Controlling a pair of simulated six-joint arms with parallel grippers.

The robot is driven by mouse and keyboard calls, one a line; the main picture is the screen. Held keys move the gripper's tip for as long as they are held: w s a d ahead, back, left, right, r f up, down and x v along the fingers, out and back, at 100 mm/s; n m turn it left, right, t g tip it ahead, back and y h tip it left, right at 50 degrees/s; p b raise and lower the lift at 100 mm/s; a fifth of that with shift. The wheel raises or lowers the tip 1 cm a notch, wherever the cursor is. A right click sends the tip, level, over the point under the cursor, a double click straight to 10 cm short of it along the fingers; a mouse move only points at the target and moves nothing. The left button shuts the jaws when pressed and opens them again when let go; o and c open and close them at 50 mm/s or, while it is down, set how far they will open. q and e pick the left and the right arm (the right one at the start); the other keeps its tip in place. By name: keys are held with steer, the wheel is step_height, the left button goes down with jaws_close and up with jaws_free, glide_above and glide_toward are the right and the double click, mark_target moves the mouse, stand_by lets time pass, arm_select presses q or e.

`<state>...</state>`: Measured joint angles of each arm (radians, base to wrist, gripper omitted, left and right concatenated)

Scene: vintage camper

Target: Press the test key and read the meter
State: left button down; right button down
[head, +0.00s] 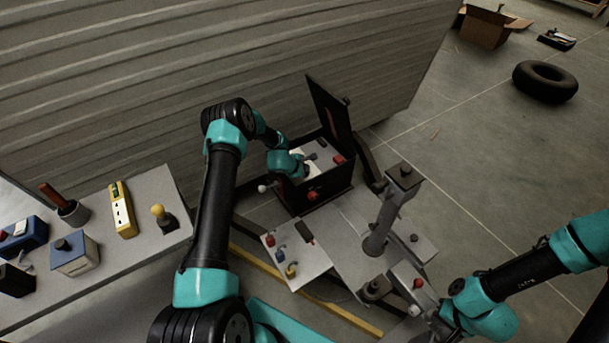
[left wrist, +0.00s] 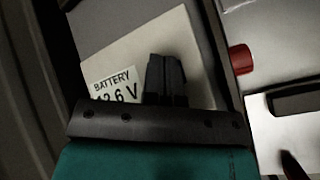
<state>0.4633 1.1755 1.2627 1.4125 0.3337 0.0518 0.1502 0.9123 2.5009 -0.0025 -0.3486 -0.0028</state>
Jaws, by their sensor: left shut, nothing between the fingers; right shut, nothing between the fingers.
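A black box (head: 292,202) with its lid (head: 328,108) raised stands beside the corrugated camper wall. My left gripper (head: 310,157) reaches into it, shut and empty. In the left wrist view, the shut fingertips (left wrist: 165,62) are over a pale panel (left wrist: 115,45). Beside them a white readout (left wrist: 112,86) shows "BATTERY" and "12.6 V", its lower left partly covered by the gripper body. A red knob (left wrist: 241,59) is to the right of the panel. I cannot make out the test key; the fingers may hide it. My right gripper (head: 436,318) is shut, low at the right, partly hidden.
A grey bench (head: 150,190) at the left carries a yellow level-like tool (head: 122,210), a blue-topped box (head: 75,256) and other items. A grey stand (head: 340,255) with small parts is in front of the black box. A tyre (head: 545,82) lies on open floor.

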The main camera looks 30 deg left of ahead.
arm_select(q)
steer(key=shift+r, duration=2.3)
